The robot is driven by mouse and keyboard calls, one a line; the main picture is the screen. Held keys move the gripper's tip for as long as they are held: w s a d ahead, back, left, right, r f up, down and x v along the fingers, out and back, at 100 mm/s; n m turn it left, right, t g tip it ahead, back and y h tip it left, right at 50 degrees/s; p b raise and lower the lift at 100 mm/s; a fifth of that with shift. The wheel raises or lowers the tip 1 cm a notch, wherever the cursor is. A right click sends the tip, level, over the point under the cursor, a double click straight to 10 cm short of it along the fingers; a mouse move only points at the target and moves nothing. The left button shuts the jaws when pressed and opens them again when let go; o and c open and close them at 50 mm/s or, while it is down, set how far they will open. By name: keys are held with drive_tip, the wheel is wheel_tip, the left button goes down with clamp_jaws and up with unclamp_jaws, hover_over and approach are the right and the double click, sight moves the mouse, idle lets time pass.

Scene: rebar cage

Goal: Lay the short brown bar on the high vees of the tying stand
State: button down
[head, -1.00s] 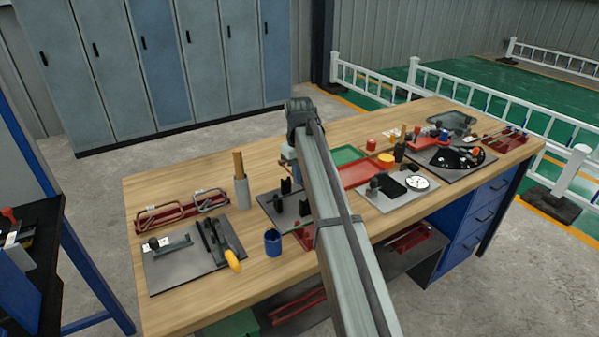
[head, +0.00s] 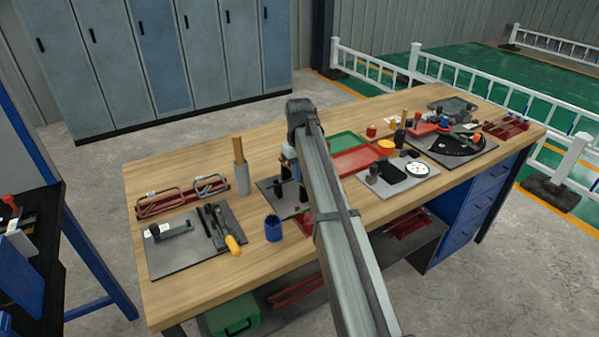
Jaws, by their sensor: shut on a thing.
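The tying stand is a dark grey plate (head: 264,184) with black uprights (head: 277,189) in the middle of the bench. My gripper (head: 289,172) is over the stand, partly hidden behind my own arm. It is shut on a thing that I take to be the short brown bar. The arm hides the bar, so I cannot tell its tilt or whether it touches the vees.
To the left are a red rack with bent bars (head: 182,197), a grey cup with a wooden handle (head: 241,178), a blue cup (head: 273,228) and a tool board (head: 168,256). To the right are a red tray (head: 358,161) and a green tray (head: 346,143).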

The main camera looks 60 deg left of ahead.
drive_tip(key=shift+f, duration=0.15)
drive_tip(key=c, duration=1.2)
unclamp_jaws()
wheel_tip(320, 180, up, 14)
drive_tip(key=shift+f, duration=0.15)
idle(0.3)
drive_tip(key=shift+r, duration=3)
drive_tip(key=shift+w, duration=0.15)
